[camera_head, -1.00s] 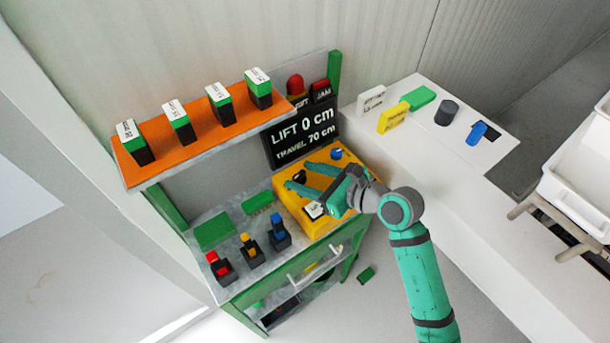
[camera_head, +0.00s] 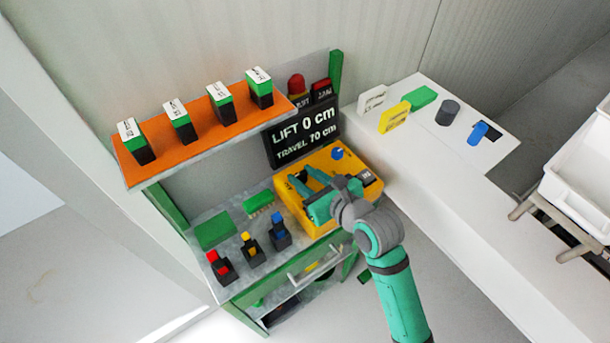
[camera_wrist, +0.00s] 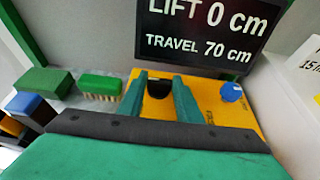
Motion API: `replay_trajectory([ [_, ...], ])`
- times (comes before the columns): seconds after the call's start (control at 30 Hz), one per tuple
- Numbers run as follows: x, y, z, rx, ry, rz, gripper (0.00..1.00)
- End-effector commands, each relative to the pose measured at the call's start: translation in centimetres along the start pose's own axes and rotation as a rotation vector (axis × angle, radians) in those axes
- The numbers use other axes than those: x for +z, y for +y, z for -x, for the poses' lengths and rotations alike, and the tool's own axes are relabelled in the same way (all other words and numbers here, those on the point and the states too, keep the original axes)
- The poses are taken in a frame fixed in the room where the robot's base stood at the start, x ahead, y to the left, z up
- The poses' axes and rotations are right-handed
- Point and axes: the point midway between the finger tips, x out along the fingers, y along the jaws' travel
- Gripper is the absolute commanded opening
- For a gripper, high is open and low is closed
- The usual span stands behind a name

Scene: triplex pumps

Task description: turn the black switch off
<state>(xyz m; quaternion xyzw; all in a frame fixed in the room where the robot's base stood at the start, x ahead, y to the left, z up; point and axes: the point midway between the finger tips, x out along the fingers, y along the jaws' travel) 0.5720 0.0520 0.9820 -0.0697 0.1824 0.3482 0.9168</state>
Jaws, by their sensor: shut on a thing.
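The black switch (camera_wrist: 158,90) is a dark round knob on top of the yellow box (camera_wrist: 215,98). In the wrist view it sits between the two teal fingers of my gripper (camera_wrist: 158,80), which is shut on it. In the head view my gripper (camera_head: 300,175) reaches over the yellow box (camera_head: 322,158) from the right, fingers low at its left part. The switch is mostly hidden there, and its exact turn angle cannot be told. A blue knob (camera_head: 337,154) is on the box's far side; it also shows in the wrist view (camera_wrist: 231,92).
A display (camera_head: 303,134) reading LIFT 0 cm, TRAVEL 70 cm stands behind the box. A green brush (camera_head: 258,202) and red, yellow and blue switches (camera_head: 278,236) are to its left. An orange shelf (camera_head: 190,150) with several labelled blocks is above.

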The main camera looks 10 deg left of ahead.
Motion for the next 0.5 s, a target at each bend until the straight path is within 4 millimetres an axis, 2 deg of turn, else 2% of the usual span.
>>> replay_trajectory([
  [0.4,0.07,0.11,-0.09,-0.018,-0.003,-0.009,0.09],
  [0.43,0.08,0.11,-0.09,-0.018,-0.003,-0.009,0.36],
  [0.5,0.08,0.12,-0.09,-0.018,-0.003,-0.009,0.5],
])
